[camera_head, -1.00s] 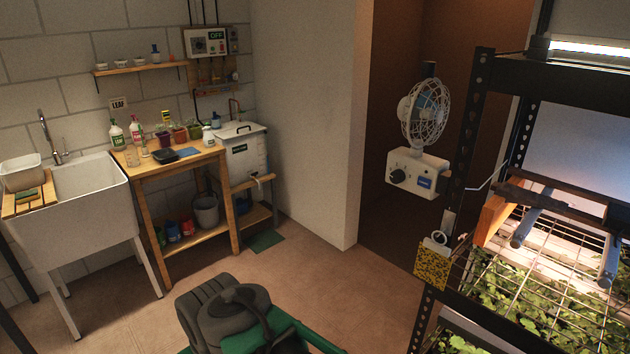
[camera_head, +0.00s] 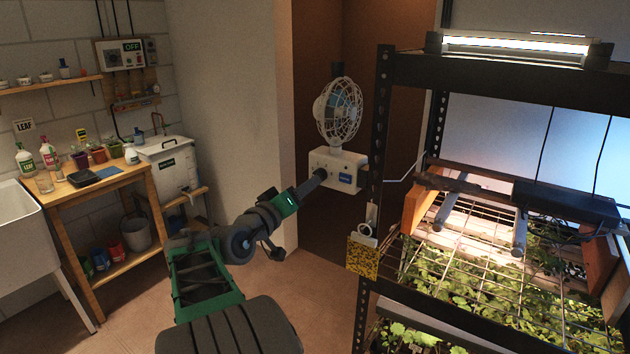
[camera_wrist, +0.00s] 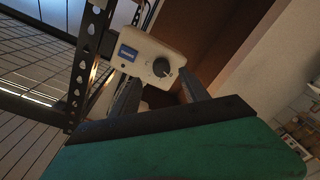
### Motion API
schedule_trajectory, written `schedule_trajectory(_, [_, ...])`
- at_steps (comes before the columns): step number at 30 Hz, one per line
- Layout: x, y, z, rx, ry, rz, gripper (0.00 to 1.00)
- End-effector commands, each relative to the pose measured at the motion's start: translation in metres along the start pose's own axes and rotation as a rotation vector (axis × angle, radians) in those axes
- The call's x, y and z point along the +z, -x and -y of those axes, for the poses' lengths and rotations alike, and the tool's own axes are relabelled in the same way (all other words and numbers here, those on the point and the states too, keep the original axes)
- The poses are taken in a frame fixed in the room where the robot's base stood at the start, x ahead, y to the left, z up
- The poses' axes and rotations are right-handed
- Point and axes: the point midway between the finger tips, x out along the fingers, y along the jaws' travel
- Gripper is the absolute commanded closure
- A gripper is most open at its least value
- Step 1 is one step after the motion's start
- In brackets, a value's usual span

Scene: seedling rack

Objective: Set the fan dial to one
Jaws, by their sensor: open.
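The white fan (camera_head: 338,112) with a round wire cage is mounted beside the rack post, above a white control box (camera_head: 347,179). The dark round fan dial (camera_wrist: 161,67) shows on the box in the wrist view, beside a blue label (camera_wrist: 128,53). In the head view my gripper (camera_head: 318,176) reaches to the box front and hides the dial. In the wrist view my gripper (camera_wrist: 160,92) is open, its two fingers apart and pointing toward the box. The dial lies between the finger directions; I cannot tell if they touch it. The dial's setting is too small to read.
The black metal rack (camera_head: 378,130) stands just right of the fan, with a yellow sticky card (camera_head: 362,258) on its post. A wall edge (camera_head: 287,130) is close on the left. A wooden bench (camera_head: 100,185) with bottles is further left. Floor between is free.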

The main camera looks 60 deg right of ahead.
Motion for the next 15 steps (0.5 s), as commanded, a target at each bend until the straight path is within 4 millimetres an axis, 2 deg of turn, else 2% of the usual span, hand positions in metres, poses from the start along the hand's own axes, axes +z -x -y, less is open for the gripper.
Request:
schedule_trajectory(3, [-0.002, -0.024, -0.003, 0.001, 0.000, 0.004, 0.47])
schedule_trajectory(9, [-0.001, -0.056, -0.001, -0.002, -0.002, 0.003, 0.47])
schedule_trajectory(15, [-0.001, -0.062, 0.001, -0.006, -0.004, 0.000, 0.47])
